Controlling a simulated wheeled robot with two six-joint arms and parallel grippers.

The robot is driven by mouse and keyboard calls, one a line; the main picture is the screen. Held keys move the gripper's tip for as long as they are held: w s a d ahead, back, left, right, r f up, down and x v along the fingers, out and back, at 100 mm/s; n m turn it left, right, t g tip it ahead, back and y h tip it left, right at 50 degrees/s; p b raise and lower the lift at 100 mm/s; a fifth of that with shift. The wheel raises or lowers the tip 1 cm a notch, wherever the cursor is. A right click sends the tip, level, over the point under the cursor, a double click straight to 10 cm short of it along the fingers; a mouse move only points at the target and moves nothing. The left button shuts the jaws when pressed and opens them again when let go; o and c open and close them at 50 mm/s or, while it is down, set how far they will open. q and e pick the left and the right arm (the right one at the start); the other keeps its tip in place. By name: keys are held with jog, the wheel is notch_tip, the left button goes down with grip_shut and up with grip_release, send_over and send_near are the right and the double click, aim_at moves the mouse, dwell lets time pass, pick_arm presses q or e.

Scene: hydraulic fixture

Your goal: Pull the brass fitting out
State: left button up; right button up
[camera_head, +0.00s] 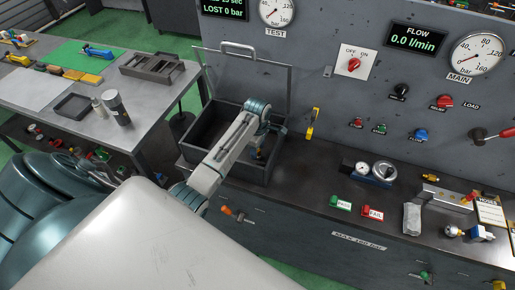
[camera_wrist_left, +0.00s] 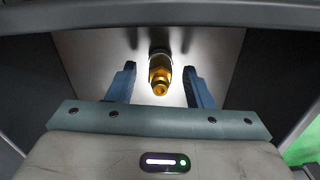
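The brass fitting (camera_wrist_left: 160,76) sticks out of a pale grey plate (camera_wrist_left: 95,55) in the left wrist view, with a darker metal collar behind its gold-coloured end. My left gripper (camera_wrist_left: 160,88) is open, with one blue finger on each side of the fitting and a clear gap on both sides. In the head view my left arm reaches over into a dark open-topped box (camera_head: 196,135) at the bench's left end, where my left gripper (camera_head: 258,150) is partly hidden. The fitting cannot be made out there. My right gripper is not in view.
The box has dark walls and a raised clear framed lid (camera_head: 245,78) behind it. The bench (camera_head: 315,165) right of the box has free room, then a gauge block (camera_head: 368,172) and a metal block (camera_head: 445,198). A side table (camera_head: 150,110) stands at the left.

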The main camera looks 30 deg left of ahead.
pick_arm(q)
jog(key=shift+r, duration=0.15)
notch_tip(320, 180, up, 7)
jog(key=b, duration=0.2)
jog(key=shift+b, duration=0.35)
jog(key=shift+r+p, duration=0.4)
jog(key=shift+r, duration=1.4)
